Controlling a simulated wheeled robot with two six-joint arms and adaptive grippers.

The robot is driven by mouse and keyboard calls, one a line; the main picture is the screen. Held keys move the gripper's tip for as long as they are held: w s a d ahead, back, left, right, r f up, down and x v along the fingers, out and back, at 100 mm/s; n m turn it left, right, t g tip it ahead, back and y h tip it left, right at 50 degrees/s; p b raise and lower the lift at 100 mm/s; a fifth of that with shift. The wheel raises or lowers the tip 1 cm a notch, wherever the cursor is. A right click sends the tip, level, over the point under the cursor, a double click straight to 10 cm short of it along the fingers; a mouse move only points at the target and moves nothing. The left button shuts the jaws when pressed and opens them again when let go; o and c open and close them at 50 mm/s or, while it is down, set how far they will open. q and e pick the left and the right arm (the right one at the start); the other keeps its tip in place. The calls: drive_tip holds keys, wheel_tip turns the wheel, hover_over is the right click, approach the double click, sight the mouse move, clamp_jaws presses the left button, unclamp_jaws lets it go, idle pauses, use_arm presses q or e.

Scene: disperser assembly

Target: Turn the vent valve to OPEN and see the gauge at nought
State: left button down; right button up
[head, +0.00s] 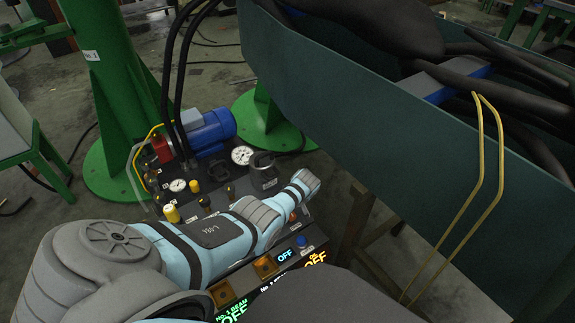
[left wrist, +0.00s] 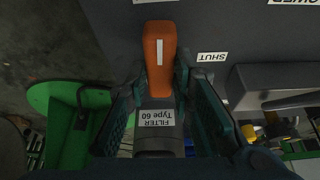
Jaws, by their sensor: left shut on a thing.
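In the left wrist view an orange valve lever (left wrist: 160,50) with a white line stands between the fingers of my left gripper (left wrist: 160,77), which is shut on it. A label reading SHUT (left wrist: 212,57) lies to its right; no OPEN label shows. In the head view my left arm reaches over the control panel and its fingertips are hidden. A larger white gauge (head: 242,155) and a smaller one (head: 177,185) are on the panel; their needles are too small to read. My right gripper is not in view.
A blue motor (head: 207,132) with black hoses stands behind the panel. A green post (head: 108,95) is at left. A big dark bin (head: 345,105) of black parts stands at right, with a yellow bent rod (head: 480,165) over its side. Lit displays read OFF (head: 286,256).

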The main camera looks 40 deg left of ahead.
use_arm(q)
drive_tip(key=shift+n, duration=0.5)
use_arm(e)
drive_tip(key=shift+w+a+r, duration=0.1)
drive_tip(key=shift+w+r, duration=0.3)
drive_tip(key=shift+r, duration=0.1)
use_arm(q)
drive_tip(key=c, duration=1.4)
unclamp_jaws()
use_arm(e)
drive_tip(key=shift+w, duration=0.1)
use_arm(q)
drive_tip(key=v, duration=1.2)
drive_tip(key=shift+w, duration=0.2)
